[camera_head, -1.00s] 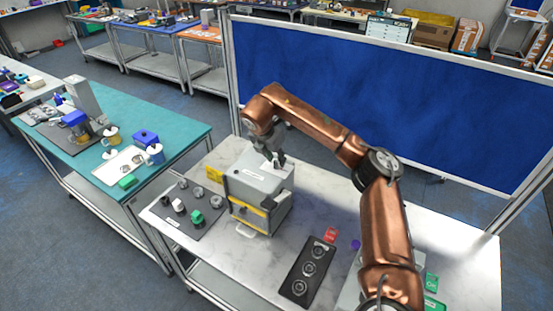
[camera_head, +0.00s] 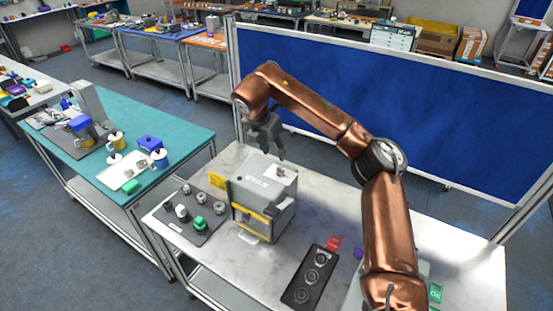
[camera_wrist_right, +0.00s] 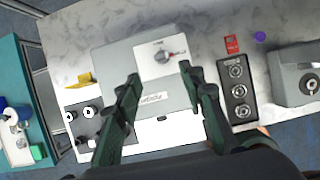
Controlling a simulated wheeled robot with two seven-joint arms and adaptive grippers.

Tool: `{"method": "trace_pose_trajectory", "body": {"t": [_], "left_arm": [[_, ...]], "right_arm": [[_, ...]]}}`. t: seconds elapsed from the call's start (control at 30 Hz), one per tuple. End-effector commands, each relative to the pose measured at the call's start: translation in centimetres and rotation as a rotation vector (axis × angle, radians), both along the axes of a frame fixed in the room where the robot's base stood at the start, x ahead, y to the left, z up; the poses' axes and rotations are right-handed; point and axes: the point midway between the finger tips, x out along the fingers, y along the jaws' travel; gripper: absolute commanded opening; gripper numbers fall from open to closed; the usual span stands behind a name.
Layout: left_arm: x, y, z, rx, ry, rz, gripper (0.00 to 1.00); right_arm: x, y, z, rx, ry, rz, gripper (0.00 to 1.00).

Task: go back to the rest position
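My right gripper (camera_head: 268,138) hangs above and behind the grey box-shaped machine (camera_head: 263,190) on the marble-topped table. In the right wrist view its two dark fingers (camera_wrist_right: 165,95) are spread apart with nothing between them. The machine also shows in that view below the fingers, with a white panel and a knob (camera_wrist_right: 162,56) on its top. My left gripper does not show in any view.
Left of the machine is a dark mat (camera_head: 178,226) with several small parts. To its right lies a black tray (camera_head: 299,293) with round sockets and a red card (camera_head: 334,242). A blue partition (camera_head: 400,115) stands behind. A teal table (camera_head: 183,135) stands at left.

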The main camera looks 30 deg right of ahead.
Motion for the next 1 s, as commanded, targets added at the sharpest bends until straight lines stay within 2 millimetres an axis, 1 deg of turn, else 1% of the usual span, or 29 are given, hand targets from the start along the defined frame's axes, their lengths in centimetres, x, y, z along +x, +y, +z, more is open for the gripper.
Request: {"method": "trace_pose_trajectory", "body": {"t": [0.1, 0.23, 0.77, 0.87, 0.97, 1.0], "left_arm": [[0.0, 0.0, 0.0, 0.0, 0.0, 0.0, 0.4], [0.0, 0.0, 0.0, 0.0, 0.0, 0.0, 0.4], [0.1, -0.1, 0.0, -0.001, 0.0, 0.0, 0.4], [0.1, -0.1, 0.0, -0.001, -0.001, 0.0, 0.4], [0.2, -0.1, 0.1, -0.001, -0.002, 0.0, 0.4], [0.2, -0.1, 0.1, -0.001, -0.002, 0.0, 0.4]], "right_arm": [[-0.2, 0.3, 1.1, -0.001, -0.001, -0.001, 0.37], [-0.3, 0.5, 1.5, -0.001, 0.0, -0.001, 0.37], [-0.2, 0.6, 1.4, 0.001, 0.001, 0.002, 0.37], [0.3, 1.7, 0.7, 0.023, 0.007, 0.039, 0.37], [1.9, 4.8, -1.0, 0.086, 0.01, 0.137, 0.37], [2.7, 6.6, -2.0, 0.124, 0.011, 0.193, 0.37]]}}
